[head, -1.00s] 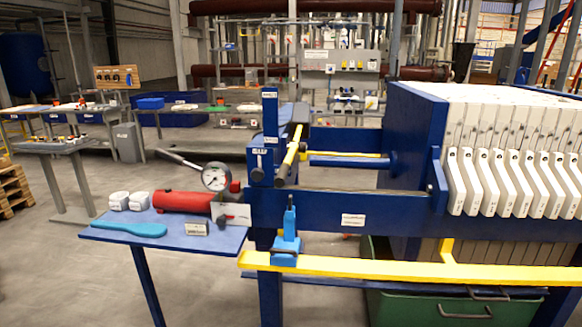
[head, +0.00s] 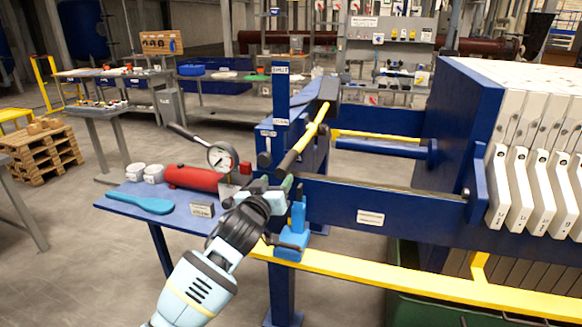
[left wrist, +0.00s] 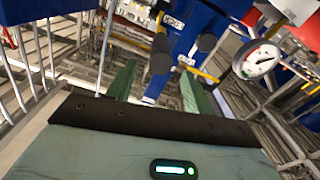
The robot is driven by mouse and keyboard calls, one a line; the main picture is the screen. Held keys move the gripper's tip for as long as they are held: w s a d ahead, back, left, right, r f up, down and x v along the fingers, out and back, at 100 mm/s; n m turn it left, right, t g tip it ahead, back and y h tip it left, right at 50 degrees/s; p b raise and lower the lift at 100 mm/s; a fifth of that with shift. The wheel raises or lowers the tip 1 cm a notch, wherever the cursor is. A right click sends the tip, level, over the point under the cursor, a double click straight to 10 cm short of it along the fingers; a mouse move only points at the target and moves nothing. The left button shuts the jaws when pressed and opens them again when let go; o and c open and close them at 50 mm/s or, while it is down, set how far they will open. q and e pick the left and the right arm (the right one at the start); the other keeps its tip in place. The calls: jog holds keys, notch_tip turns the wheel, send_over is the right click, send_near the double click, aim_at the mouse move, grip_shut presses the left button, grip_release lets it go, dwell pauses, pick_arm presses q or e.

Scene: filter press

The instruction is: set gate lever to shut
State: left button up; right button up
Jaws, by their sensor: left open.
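The lever (head: 303,140) has a yellow bar and a dark grip, which points down toward me beside a blue upright plate (head: 281,92). The plate's top label reads SHUT; I cannot read its lower label. My left gripper (head: 268,188) is just below and in front of the dark grip, apart from it as far as I can tell. In the left wrist view my left gripper's green fingers (left wrist: 158,88) are spread and empty. A black cylindrical end, likely the lever's grip (left wrist: 160,52), shows beyond them, near a labelled blue part. My right gripper is not in view.
A blue side table (head: 180,213) holds a red cylinder (head: 195,177), a pressure gauge (head: 221,157), white cups and a blue scoop. A small blue clamp (head: 297,222) stands on the yellow rail (head: 400,280) close to my gripper. White filter plates fill the right.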

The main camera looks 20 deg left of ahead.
aim_at(284, 169)
pick_arm(q)
jog(key=shift+s+a, duration=0.1)
jog(key=shift+a, duration=0.05)
jog(key=shift+w+d+b, duration=0.2)
jog(key=shift+w+b, duration=0.15)
jog(key=shift+w, duration=3.5)
grip_shut()
